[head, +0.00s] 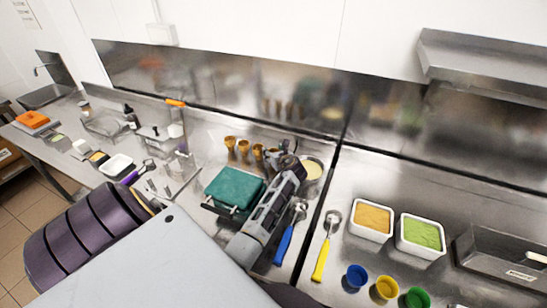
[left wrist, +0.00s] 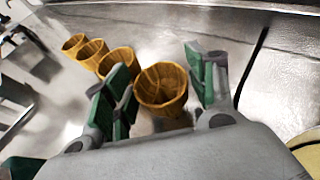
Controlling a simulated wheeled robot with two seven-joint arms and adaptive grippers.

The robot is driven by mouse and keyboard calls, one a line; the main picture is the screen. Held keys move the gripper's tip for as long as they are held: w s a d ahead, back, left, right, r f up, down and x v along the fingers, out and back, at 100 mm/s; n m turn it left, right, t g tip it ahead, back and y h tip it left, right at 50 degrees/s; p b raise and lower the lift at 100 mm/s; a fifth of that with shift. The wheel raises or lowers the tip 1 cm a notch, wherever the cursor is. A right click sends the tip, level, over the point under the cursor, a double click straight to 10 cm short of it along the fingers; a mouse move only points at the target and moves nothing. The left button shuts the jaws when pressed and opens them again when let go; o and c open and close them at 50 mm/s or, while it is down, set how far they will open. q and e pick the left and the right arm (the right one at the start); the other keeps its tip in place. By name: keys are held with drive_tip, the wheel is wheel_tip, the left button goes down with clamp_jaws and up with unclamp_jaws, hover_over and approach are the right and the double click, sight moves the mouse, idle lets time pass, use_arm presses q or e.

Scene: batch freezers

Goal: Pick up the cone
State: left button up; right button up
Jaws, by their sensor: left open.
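Several golden-brown cones stand in a row on the steel counter, wide openings upward; the head view shows one at the row's left end (head: 229,142). In the left wrist view the nearest cone (left wrist: 160,90) appears between the two green-padded fingers of my left gripper (left wrist: 158,75). The fingers are spread, with a visible gap on the right side of that cone; I cannot tell whether the left finger touches it. Other cones (left wrist: 92,53) stand to the left, beyond the left finger. In the head view my left gripper (head: 284,158) is at the row's right end and partly hides it. My right gripper is not in view.
A teal box (head: 234,187) lies left of my left forearm. A round tub of cream (head: 313,169) stands close right of the gripper. Blue (head: 289,236) and yellow (head: 325,250) scoops, filled white tubs (head: 371,220) and coloured cups (head: 387,287) are farther right. A steel backsplash rises behind.

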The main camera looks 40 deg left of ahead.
use_arm(q)
drive_tip(key=shift+a+f, duration=0.1)
drive_tip(key=shift+a, duration=0.05)
drive_tip(key=shift+c, duration=0.4)
drive_tip(key=c, duration=0.4)
drive_tip(key=shift+r+b, duration=0.45)
drive_tip(key=shift+r, duration=4.6)
